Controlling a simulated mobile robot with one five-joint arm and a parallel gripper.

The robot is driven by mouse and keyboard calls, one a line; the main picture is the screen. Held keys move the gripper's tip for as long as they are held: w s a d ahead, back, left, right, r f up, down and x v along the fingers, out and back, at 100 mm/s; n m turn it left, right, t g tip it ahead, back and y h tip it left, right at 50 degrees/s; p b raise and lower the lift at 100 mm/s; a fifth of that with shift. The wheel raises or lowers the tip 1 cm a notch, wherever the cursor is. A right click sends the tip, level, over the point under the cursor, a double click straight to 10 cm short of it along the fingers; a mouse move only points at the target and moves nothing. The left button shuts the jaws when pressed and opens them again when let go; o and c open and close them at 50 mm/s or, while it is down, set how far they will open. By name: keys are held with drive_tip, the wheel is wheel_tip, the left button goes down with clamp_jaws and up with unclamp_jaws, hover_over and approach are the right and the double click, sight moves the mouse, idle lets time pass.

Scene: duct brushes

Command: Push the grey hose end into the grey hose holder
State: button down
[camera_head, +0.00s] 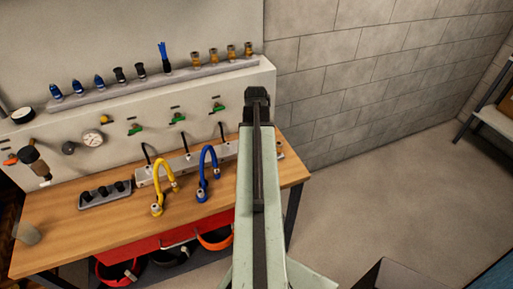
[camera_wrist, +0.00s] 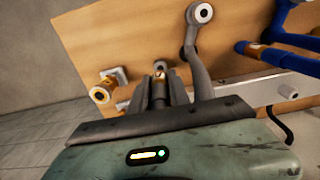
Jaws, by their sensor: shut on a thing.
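In the wrist view my gripper (camera_wrist: 160,88) is shut on a narrow grey piece with a brass-coloured tip, which appears to be the grey hose end (camera_wrist: 159,73). The grey hose (camera_wrist: 196,52) curves beside the fingers on the right, with a pale round collar at its top; its lower part passes behind my gripper's edge. A pale fitting with a brass ring, probably the grey hose holder (camera_wrist: 104,90), is left of the fingers, apart from the held end. In the head view my gripper (camera_head: 257,95) hides the grey hose and its holder.
A blue hose (camera_head: 208,165) and a yellow hose (camera_head: 162,175) arch over the wooden bench (camera_head: 110,228) left of my arm. A pale rail (camera_head: 180,165) runs along the back of the bench. A grey tray (camera_head: 105,195) stands at left.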

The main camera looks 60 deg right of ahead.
drive_tip(key=shift+f+b, duration=1.3)
drive_tip(key=shift+f, duration=0.4)
drive_tip(key=shift+f+b, duration=0.5)
idle(0.5)
drive_tip(key=c, duration=1.1)
unclamp_jaws()
drive_tip(key=shift+c, duration=0.2)
wheel_tip(320, 180, up, 8)
drive_tip(key=p, duration=0.8)
drive_tip(key=shift+w+r, duration=0.1)
drive_tip(key=shift+f, duration=0.2)
